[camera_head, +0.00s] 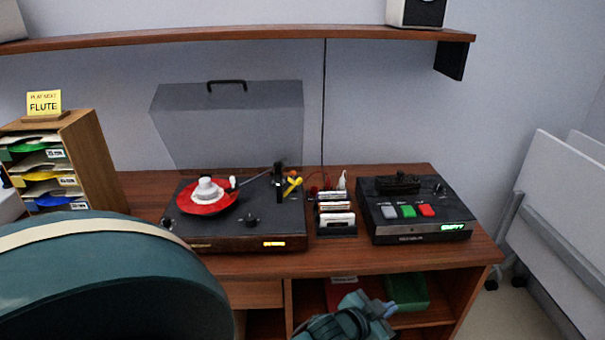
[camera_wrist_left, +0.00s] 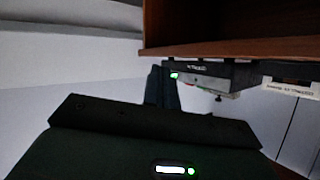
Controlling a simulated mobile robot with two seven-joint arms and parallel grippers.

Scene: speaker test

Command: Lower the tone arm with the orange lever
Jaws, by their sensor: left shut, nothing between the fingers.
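The turntable (camera_head: 240,238) stands on the wooden desk with a red record (camera_head: 196,207) and a white centre piece (camera_head: 207,189). Its tone arm (camera_head: 258,176) reaches from the pivot at the right toward the record's right edge; I cannot tell whether the needle touches. A small yellow-orange lever (camera_head: 292,187) stands beside the pivot. My left gripper (camera_head: 387,309) is low, in front of the desk and right of the turntable, well away from the lever. It is shut and empty; its dark teal fingers show in the left wrist view (camera_wrist_left: 163,88). My right gripper is not in view.
A cassette deck (camera_head: 420,238) with grey, green and red keys stands right of a cassette rack (camera_head: 336,234). A raised clear lid (camera_head: 230,120) is behind the turntable. A record sorter (camera_head: 90,160) stands left. The desk edge (camera_head: 250,264) lies between gripper and turntable.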

